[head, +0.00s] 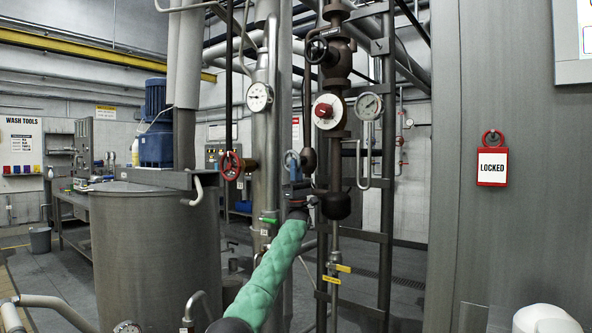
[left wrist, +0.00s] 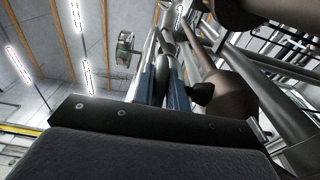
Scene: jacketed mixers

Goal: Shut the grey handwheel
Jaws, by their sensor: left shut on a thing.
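The grey handwheel (head: 291,158) looks small and bluish-grey in the head view, low on the pipework left of the brown valve column. In the left wrist view the grey rim of the wheel (left wrist: 171,68) stands edge-on between two blue fingers, with a dark hub to its right. My left gripper (head: 295,182), at the end of the green-sleeved arm, reaches up to the wheel from below. Its fingers (left wrist: 163,84) are shut on the rim. Much of the wheel's lower part is hidden by the gripper. My right gripper is not in view.
A red handwheel (head: 231,165) is left of the gripper. A red-and-white dial wheel (head: 325,111) and a black handwheel (head: 316,50) are above right. A steel tank (head: 155,250) stands left; a grey cabinet with a red LOCKED tag (head: 492,167) stands right.

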